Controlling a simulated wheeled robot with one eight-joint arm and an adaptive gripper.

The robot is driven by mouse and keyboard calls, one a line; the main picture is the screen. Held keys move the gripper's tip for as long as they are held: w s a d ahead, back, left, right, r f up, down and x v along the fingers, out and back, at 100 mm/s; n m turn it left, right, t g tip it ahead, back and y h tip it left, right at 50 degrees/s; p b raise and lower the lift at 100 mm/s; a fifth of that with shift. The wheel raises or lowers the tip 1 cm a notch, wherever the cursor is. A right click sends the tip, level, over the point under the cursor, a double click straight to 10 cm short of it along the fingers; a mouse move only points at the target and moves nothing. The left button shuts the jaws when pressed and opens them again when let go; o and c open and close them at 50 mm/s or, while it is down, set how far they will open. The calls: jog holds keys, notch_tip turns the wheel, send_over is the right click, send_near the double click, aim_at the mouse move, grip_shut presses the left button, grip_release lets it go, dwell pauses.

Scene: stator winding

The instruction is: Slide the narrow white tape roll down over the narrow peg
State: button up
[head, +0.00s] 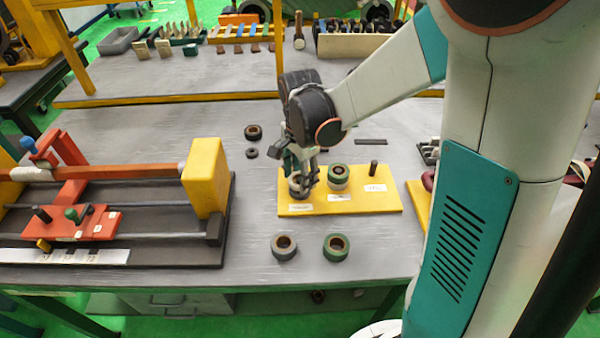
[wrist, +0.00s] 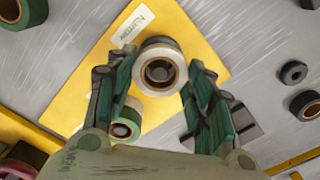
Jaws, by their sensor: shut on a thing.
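My gripper (head: 304,176) is over the left end of the yellow board (head: 360,207), pointing down. In the head view the white roll (head: 294,178) shows partly behind the fingers, just above a dark roll (head: 300,194) at the left peg position. The label by it in the wrist view reads NARROW (wrist: 132,28). The narrow peg is hidden, and I cannot tell how far the white roll is around it.
Green and white rolls (head: 338,183) are stacked at the board's middle. A bare dark peg (head: 374,167) stands at the right. A grey roll (head: 284,247) and a green roll (head: 336,247) lie in front. Two dark rings (head: 253,132) lie behind. A winding fixture (head: 207,178) stands left.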

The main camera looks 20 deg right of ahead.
jog(key=o, duration=1)
jog(key=shift+o, duration=0.2)
jog(key=shift+r, duration=0.1)
notch_tip(320, 180, up, 12)
jog(key=shift+s, duration=0.1)
jog(key=s+r+n+t, duration=0.2)
jog(key=s+n+t, duration=0.5)
jog(key=s+n, duration=0.7)
jog(key=shift+s+n, duration=0.4)
